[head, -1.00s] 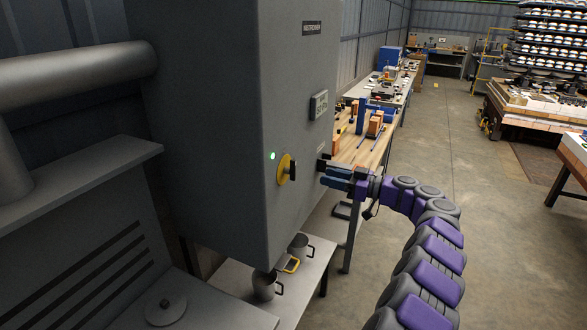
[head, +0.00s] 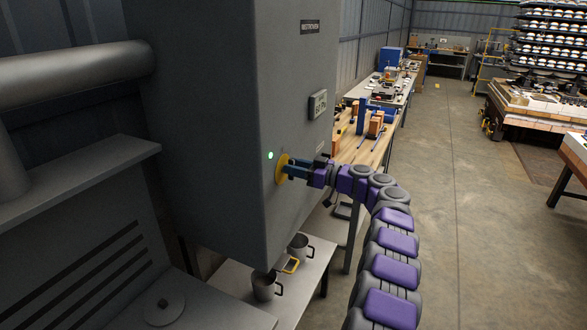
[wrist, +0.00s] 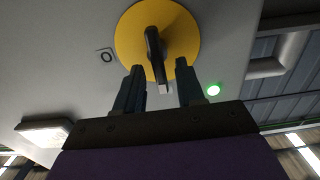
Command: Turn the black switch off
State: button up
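The black switch (wrist: 155,52) is a black handle on a round yellow plate (wrist: 182,30) on the grey cabinet. In the head view the yellow plate (head: 281,170) shows at the cabinet's near edge, and my gripper covers the handle. My gripper (wrist: 161,84) is open in the wrist view, with one finger on each side of the handle's lower end. Gaps show between the fingers and the handle. In the head view my gripper (head: 291,168) reaches the plate from the right. A green light (wrist: 213,90) glows beside the plate.
The grey cabinet (head: 225,120) carries a small display (head: 318,104) above the switch. Mugs (head: 265,285) stand on a low table below it. A workbench (head: 365,148) with tools runs behind my arm. Open floor (head: 460,210) lies to the right.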

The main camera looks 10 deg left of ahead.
jog(key=shift+d, duration=0.65)
jog(key=shift+c, duration=1.1)
jog(key=shift+a, duration=0.6)
jog(key=c, duration=0.3)
jog(key=shift+s+a+r, duration=0.1)
jog(key=shift+s, duration=0.1)
jog(key=shift+c, duration=0.7)
jog(key=shift+w, duration=0.1)
grip_shut()
